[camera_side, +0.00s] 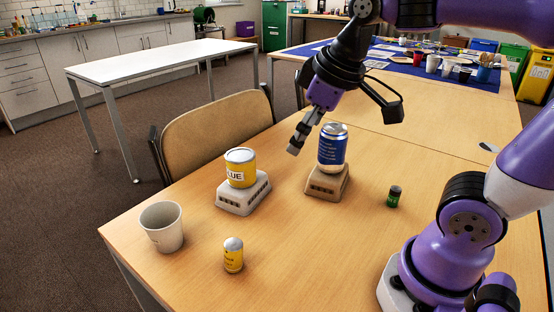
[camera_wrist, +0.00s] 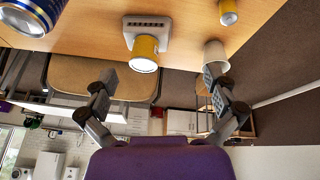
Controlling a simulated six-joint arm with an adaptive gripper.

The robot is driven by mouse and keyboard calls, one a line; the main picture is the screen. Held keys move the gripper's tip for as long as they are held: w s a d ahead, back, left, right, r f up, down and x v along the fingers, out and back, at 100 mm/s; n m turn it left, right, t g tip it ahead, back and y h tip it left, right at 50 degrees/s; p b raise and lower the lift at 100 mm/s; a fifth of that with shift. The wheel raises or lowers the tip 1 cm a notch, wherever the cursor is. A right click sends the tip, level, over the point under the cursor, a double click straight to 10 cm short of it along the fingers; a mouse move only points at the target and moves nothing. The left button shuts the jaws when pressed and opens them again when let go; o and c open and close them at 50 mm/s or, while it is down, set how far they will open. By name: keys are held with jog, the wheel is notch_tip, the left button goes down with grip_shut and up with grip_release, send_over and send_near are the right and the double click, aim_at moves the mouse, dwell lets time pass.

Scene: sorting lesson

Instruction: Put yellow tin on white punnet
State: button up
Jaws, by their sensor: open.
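The yellow tin (camera_side: 240,169), with a white label reading "LUE", stands upright on top of the white punnet (camera_side: 236,203), an upturned pale block-like tray on the table. In the wrist view the yellow tin (camera_wrist: 145,48) and the white punnet (camera_wrist: 150,22) show at the top middle. My gripper (camera_side: 298,138) is open and empty, above the table to the right of the tin and higher than it, apart from it. In the wrist view its two fingers (camera_wrist: 160,78) are spread wide with nothing between them.
A blue can (camera_side: 333,146) stands on a tan punnet (camera_side: 327,184), close to my gripper. A white cup (camera_side: 161,228) and a small yellow bottle (camera_side: 233,256) stand near the front left. A small green jar (camera_side: 394,197) is at right. A chair (camera_side: 215,133) stands behind the table.

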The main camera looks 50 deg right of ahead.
jog(key=s+f, duration=0.1)
jog(key=s+f+m, duration=0.1)
jog(key=s+f+m+t, duration=0.1)
jog(key=s, duration=0.1)
jog(key=shift+s+a+f, duration=0.1)
jog(key=shift+a+f, duration=0.15)
